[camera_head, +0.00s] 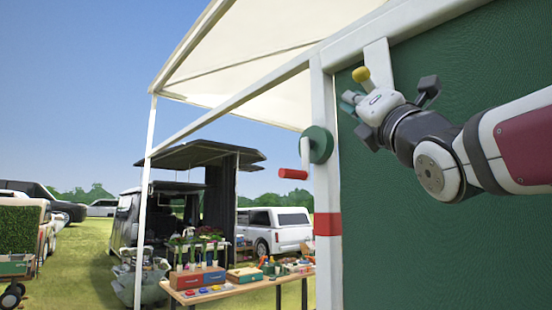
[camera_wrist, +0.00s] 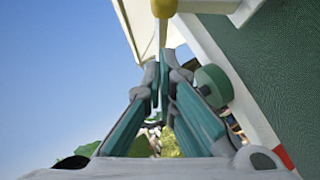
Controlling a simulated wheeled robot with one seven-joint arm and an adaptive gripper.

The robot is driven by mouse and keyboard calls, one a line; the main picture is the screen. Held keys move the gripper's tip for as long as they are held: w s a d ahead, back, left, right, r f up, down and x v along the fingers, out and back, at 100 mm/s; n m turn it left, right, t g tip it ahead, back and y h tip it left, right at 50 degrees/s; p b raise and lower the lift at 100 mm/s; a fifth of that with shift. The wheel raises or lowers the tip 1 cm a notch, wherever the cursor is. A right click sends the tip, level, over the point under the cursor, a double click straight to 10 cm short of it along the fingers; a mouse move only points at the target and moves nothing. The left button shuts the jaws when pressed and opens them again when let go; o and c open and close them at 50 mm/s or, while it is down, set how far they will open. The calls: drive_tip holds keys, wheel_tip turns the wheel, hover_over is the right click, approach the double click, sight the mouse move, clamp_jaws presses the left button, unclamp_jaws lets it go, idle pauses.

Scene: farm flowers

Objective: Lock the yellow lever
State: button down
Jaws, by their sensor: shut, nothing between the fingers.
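The yellow lever (camera_head: 361,74) has a rounded yellow knob and sits high on the white frame, by the top left corner of the green panel. In the wrist view the lever (camera_wrist: 163,9) shows at the top centre, straight beyond the fingertips. My gripper (camera_head: 351,104) is just below the knob in the head view, beside the white frame. Its teal fingers are closed together with nothing between them in the wrist view (camera_wrist: 159,78). Whether the fingertips touch the lever I cannot tell. Part of the lever's mount is hidden behind my gripper.
A green round crank (camera_head: 319,145) with a red handle (camera_head: 293,174) is on the white post (camera_head: 327,260), left of my gripper. The green panel (camera_head: 440,260) fills the right. A table (camera_head: 240,288) with flowers and boxes stands lower left. Open air lies left of the post.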

sight(369, 86)
drive_tip(key=shift+w+d+r+p, duration=0.2)
drive_tip(key=shift+d+r+p, duration=0.2)
drive_tip(key=shift+r, duration=0.4)
drive_tip(key=shift+w+d+r+p, duration=0.25)
drive_tip(key=shift+d+r, duration=0.2)
drive_tip(key=shift+r, duration=0.3)
